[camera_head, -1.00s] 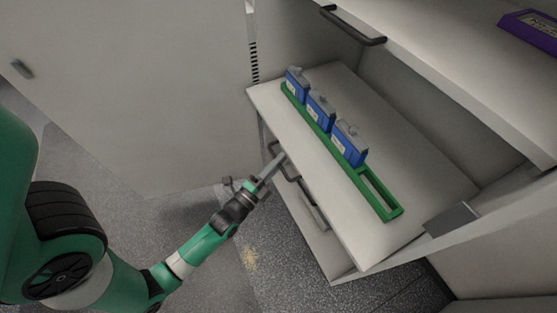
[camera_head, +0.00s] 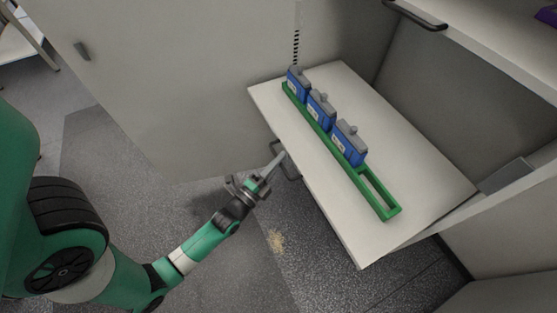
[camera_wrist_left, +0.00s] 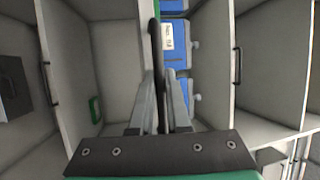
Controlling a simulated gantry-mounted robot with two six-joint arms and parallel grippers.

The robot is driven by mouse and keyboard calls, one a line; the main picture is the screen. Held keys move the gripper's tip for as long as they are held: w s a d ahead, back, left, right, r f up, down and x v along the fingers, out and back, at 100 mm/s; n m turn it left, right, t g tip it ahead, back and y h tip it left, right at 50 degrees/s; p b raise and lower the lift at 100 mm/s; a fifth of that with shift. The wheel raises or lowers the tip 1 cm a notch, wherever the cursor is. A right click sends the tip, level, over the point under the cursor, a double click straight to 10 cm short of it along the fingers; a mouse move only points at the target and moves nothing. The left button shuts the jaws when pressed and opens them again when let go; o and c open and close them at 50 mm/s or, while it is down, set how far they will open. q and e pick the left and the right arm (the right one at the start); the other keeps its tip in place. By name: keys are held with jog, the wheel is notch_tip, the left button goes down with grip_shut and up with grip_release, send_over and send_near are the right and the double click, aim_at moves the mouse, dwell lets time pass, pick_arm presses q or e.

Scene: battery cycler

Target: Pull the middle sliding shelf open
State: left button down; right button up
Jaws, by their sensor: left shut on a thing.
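The middle sliding shelf (camera_head: 290,125) is a white board standing well out from the cabinet in the head view. Its dark bar handle (camera_head: 291,174) is on its front edge. My left gripper (camera_head: 277,162) is shut on this handle, at the shelf's front left. In the left wrist view the dark handle (camera_wrist_left: 156,45) runs between the fingers of my left gripper (camera_wrist_left: 161,80). The fingers hide part of the handle. My right gripper is not in view.
A green rack (camera_head: 378,192) with three blue battery blocks (camera_head: 320,110) stands upright on the shelf. An upper shelf with a dark handle (camera_head: 415,15) is at the top right. A grey cabinet door (camera_head: 190,80) stands at the left.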

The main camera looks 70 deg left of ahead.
pick_arm(q)
jog(key=shift+s, duration=0.35)
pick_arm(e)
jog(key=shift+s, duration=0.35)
pick_arm(q)
jog(key=c, duration=0.9)
grip_release()
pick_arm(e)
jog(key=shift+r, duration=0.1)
pick_arm(q)
jog(key=p+v, duration=0.2)
jog(key=v, duration=0.9)
jog(key=shift+s+d, duration=0.15)
jog(key=shift+s, duration=0.05)
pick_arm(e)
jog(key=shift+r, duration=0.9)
